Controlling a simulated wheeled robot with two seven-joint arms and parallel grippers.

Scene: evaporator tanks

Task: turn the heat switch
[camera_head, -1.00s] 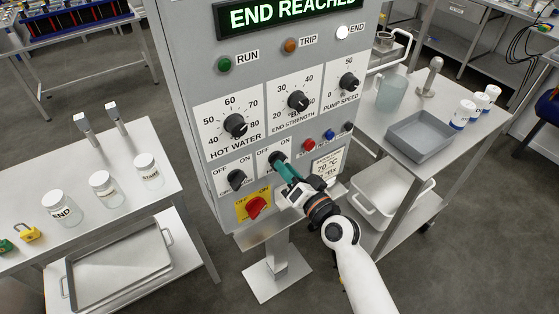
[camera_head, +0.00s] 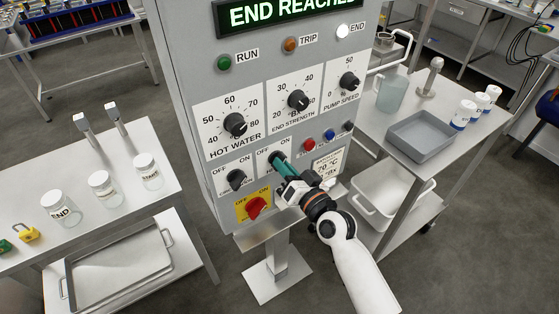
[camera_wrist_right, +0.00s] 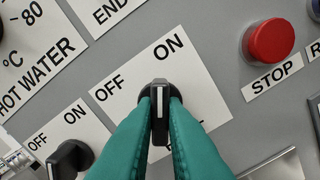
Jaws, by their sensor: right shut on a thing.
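The heat switch (camera_wrist_right: 160,106) is a black knob with a white line on a white OFF/ON plate. In the right wrist view its line points nearly straight up, between the OFF and ON words. My right gripper (camera_wrist_right: 160,100) has its green fingers on both sides of the knob, shut on it. In the head view the right gripper (camera_head: 279,163) reaches the panel from below right, and its fingers hide most of the plate's lettering and part of the knob. My left gripper is in neither view.
A second OFF/ON knob (camera_head: 236,179) sits left of the switch, with a red switch on a yellow plate (camera_head: 256,207) below. A red STOP button (camera_wrist_right: 269,40) lies to the right. Steel tables with jars (camera_head: 62,209) and a grey tray (camera_head: 421,137) flank the panel.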

